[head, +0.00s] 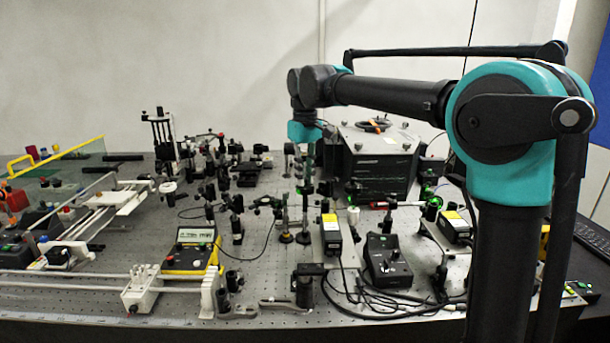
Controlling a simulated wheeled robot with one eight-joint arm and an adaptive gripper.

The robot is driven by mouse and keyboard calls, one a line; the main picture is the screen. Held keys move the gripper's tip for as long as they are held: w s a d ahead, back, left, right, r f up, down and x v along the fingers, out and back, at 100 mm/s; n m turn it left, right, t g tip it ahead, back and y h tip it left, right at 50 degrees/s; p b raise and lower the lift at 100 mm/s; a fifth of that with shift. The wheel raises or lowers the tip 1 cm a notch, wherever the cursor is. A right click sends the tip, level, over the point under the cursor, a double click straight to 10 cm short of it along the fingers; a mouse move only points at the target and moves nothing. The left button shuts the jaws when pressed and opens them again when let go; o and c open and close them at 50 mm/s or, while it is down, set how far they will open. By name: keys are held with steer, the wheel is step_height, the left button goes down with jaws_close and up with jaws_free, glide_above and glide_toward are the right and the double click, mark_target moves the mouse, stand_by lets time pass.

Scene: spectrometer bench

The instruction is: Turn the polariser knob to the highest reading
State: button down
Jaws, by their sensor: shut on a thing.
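My gripper (304,178) hangs pointing down under my teal wrist, over the middle of the bench. It is shut on the polariser knob, at the top of a slim post mount (303,222). The knob is small and mostly hidden by the fingers, so its angle cannot be told. A yellow meter (191,260) with a pale display (197,235) stands on the bench to the left of the gripper. Its reading is too small to make out.
Several post-mounted optics crowd the breadboard (270,270) around the gripper. A large dark box (378,165) stands behind to the right. A black control box (387,262) and yellow-labelled units (331,235) stand in front, with loose cables. A white rail assembly (110,215) is at left.

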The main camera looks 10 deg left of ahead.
steer(key=shift+m, duration=1.1)
steer(key=c, duration=1.5)
jaws_free()
steer(key=shift+o, duration=0.2)
step_height(320, 180, up, 12)
